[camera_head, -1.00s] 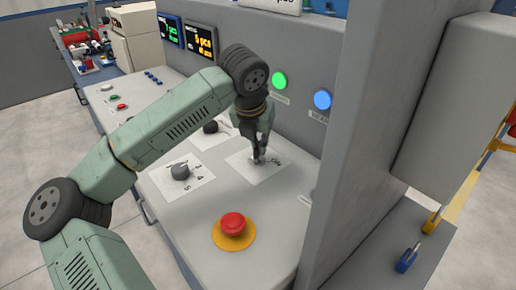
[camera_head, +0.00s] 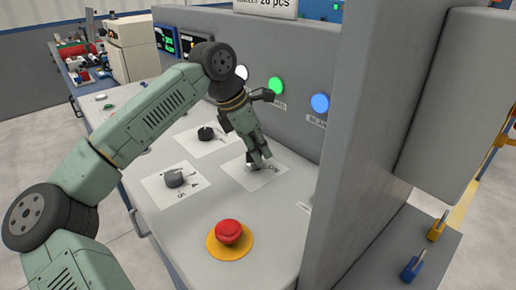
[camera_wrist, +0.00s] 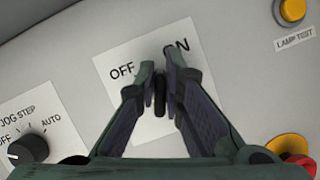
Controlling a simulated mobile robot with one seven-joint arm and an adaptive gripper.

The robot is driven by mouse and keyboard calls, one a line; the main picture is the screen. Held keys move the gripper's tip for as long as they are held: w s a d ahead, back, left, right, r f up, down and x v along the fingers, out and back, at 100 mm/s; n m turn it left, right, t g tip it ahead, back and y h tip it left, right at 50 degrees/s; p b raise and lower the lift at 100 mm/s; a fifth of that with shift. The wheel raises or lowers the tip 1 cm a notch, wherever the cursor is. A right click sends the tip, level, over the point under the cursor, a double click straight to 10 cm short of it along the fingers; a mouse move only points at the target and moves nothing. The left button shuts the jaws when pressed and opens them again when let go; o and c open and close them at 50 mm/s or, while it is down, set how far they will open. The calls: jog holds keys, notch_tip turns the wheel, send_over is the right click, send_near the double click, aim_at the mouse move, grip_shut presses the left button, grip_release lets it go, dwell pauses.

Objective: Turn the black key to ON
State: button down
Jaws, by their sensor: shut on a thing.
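The black key (camera_wrist: 160,102) stands on a white OFF/ON label plate (camera_wrist: 122,46) on the grey panel. In the wrist view my gripper (camera_wrist: 160,78) has its two fingers on either side of the key, shut on it. The key lies roughly upright in that picture, between the words OFF and ON; the right finger partly covers ON. In the head view my gripper (camera_head: 257,162) reaches down, tilted, onto the label plate (camera_head: 270,178), and its fingers hide most of the key.
A red emergency button (camera_head: 229,230) sits in front of the plate. A grey wall (camera_head: 345,150) rises on the right. Lit green (camera_head: 275,86) and blue (camera_head: 320,103) buttons are behind.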

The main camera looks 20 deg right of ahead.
jog(key=shift+s+m+g+p, duration=0.2)
jog(key=shift+m+g+p, duration=0.5)
jog(key=shift+m, duration=1.6)
jog(key=c, duration=1.7)
grip_release()
jog(key=shift+y, duration=0.3)
jog(key=shift+a, duration=0.1)
jog(key=v, duration=1.2)
jog(key=shift+w, duration=0.1)
